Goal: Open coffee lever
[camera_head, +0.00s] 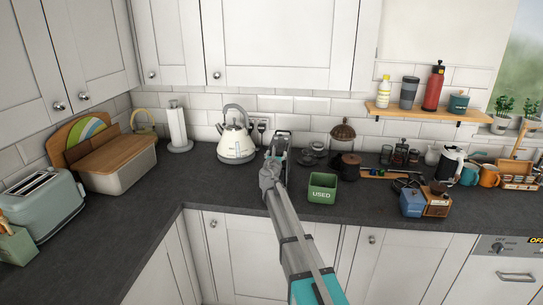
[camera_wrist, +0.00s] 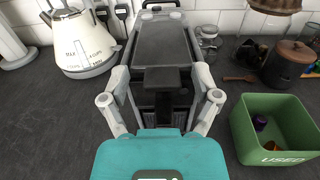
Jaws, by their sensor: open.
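The coffee machine (camera_wrist: 165,42) stands in front of my gripper, with a dark top and a black spout. A dark looped handle at its far top edge looks like the coffee lever (camera_wrist: 161,6); its exact position is hard to tell. In the head view the machine (camera_head: 281,139) is mostly hidden behind my gripper (camera_head: 271,165). In the wrist view my gripper (camera_wrist: 162,82) is open, with a finger on either side of the machine's front. I cannot tell whether the fingers touch it. Nothing is held.
A green "USED" box (camera_head: 322,188) with small capsules inside stands close on the right. A cream kettle (camera_head: 237,143) stands close on the left. Jars and a dark brown canister (camera_wrist: 286,66) stand behind to the right. The worktop (camera_head: 170,185) is clear at front left.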

